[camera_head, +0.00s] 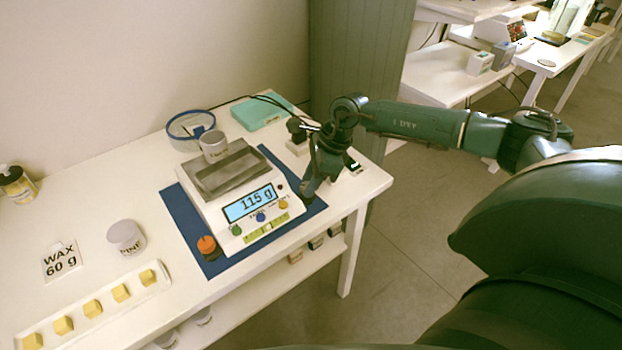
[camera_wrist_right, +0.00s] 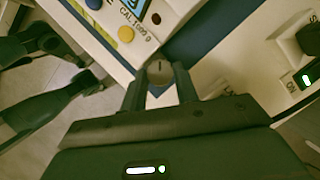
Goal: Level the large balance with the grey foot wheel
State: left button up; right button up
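The large balance (camera_head: 232,190) is a white box on a blue mat (camera_head: 206,259), with a display reading 115 g. A grey cup stands on its metal pan. A yellow-green level strip (camera_head: 266,229) is on its front; I cannot make out the bubble. An orange foot wheel (camera_head: 207,245) is at its front left corner. My right gripper (camera_head: 308,192) points down at its front right corner. In the right wrist view the grey foot wheel (camera_wrist_right: 160,72) sits between the fingertips and fills the gap; the gripper (camera_wrist_right: 161,82) looks shut on it. My left gripper is out of view.
A black switch with a green light (camera_wrist_right: 308,78) stands right of the balance. A teal box (camera_head: 262,112) and a blue-rimmed round dish (camera_head: 191,125) are behind it. A white jar (camera_head: 126,237), a WAX 60 g card (camera_head: 61,261) and a tray (camera_head: 102,311) with several yellow cubes are left.

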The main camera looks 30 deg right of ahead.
jog(key=c, duration=0.5)
jog(key=shift+w+f+n+g+b, duration=0.2)
jog(key=shift+n+g+b, duration=0.1)
jog(key=shift+n+b, duration=0.7)
jog(key=shift+y+b, duration=0.3)
jog(key=shift+r+n, duration=0.15)
jog(key=shift+n, duration=0.35)
jog(key=o, duration=1)
jog(key=shift+s, duration=0.1)
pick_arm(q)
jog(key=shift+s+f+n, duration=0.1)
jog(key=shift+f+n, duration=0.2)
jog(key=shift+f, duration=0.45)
pick_arm(e)
jog(key=shift+d+r, duration=0.1)
